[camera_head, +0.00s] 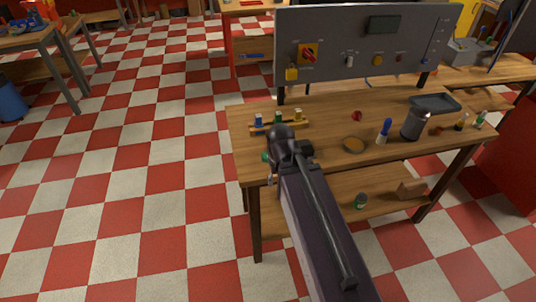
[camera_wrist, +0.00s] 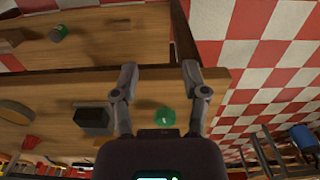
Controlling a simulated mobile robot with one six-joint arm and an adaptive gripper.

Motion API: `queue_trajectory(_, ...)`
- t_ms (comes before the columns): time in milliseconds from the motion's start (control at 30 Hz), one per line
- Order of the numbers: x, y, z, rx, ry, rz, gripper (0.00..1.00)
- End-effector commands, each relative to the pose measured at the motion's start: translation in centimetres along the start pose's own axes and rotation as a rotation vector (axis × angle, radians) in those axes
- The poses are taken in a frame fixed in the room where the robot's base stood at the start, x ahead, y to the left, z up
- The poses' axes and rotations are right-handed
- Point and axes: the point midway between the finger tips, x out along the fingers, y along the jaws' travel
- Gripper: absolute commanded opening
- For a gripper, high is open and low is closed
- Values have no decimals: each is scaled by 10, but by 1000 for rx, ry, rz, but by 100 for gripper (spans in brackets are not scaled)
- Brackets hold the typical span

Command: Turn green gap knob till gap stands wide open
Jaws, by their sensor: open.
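A round green knob (camera_wrist: 165,117) shows on the wooden bench top in the wrist view, near the bench corner. In the head view a bit of green (camera_head: 265,157) shows at the left of the bench, beside my arm. My gripper (camera_wrist: 159,72) is open and empty, its two fingers apart. In the wrist view the knob lies between the lower finger links, not between the tips, and no finger is seen touching it. A black box (camera_wrist: 93,118) stands beside the knob. I cannot make out the gap or how wide it is.
A grey panel (camera_head: 365,45) with switches stands behind the bench (camera_head: 325,112). A rack with several coloured pieces, a red knob (camera_head: 357,115), a brown disc (camera_head: 355,144), a blue-topped bottle (camera_head: 384,131) and a dark canister (camera_head: 415,123) stand on it. A green can (camera_head: 361,200) is on the lower shelf.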

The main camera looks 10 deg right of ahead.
Motion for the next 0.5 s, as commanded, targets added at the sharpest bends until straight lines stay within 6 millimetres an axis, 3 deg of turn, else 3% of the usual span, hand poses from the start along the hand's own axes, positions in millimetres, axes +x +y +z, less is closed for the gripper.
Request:
queue_trajectory(33, 0, 0, 0, -1, 0, 0, 75)
queue_trajectory(100, -1, 0, -2, -7, 0, 0, 96)
queue_trajectory(267, -11, -2, -16, -61, 0, 0, 96)
queue_trajectory(500, -41, -4, -64, -295, 0, 0, 96)
